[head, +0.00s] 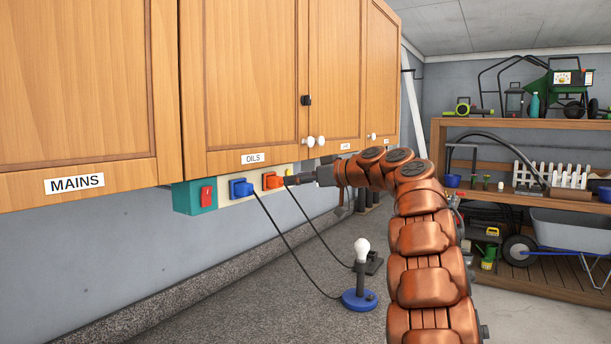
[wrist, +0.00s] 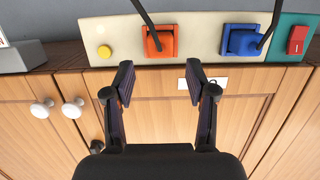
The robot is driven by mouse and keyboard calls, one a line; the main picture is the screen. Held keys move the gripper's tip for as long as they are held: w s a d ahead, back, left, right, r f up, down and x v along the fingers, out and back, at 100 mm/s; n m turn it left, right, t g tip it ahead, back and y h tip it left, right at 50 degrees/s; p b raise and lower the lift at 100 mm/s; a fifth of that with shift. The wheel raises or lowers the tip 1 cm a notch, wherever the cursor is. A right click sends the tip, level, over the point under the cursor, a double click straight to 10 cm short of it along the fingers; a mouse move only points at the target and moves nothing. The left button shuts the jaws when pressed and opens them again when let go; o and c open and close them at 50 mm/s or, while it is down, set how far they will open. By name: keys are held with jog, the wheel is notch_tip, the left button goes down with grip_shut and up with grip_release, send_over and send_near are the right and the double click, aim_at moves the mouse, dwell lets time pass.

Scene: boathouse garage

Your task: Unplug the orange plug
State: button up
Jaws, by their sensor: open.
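The orange plug (head: 272,180) sits in a socket on the pale panel (head: 222,193) under the wall cabinets, with a dark cable leading from it. In the wrist view the orange plug (wrist: 159,42) is straight ahead, lined up with the gap between my fingers. My gripper (head: 291,181) is open and empty, just to the right of the plug in the head view. In the wrist view my open fingertips (wrist: 159,84) are short of the plug, with a gap between. The blue plug (head: 240,188) sits in the neighbouring socket; it also shows in the wrist view (wrist: 243,41).
A teal box with a red switch (head: 206,195) ends the panel. A yellow button (wrist: 104,52) is on the orange plug's other side. Wooden cabinets (head: 243,80) hang close by. A lamp with a blue base (head: 359,300) stands on the grey surface below, with cables hanging across.

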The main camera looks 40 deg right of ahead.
aim_at(281, 181)
jog(key=shift+p+x, duration=0.6)
jog(key=shift+x, duration=0.45)
jog(key=shift+w+a+f, duration=0.1)
jog(key=shift+w+a, duration=0.05)
jog(key=shift+w, duration=0.2)
jog(key=shift+x, duration=1.65)
jog(key=shift+c, duration=0.4)
grip_shut()
jog(key=shift+s+b, duration=0.15)
jog(key=shift+b, duration=0.3)
jog(key=shift+f+b+v, duration=0.15)
jog(key=shift+b+v, duration=0.55)
jog(key=shift+v, duration=0.25)
jog(key=shift+f+b+v, duration=0.2)
jog(key=shift+b+v, duration=0.45)
jog(key=shift+v, duration=0.3)
jog(key=shift+f+b+v, duration=0.15)
jog(key=shift+b+v, duration=0.55)
jog(key=shift+v, duration=0.25)
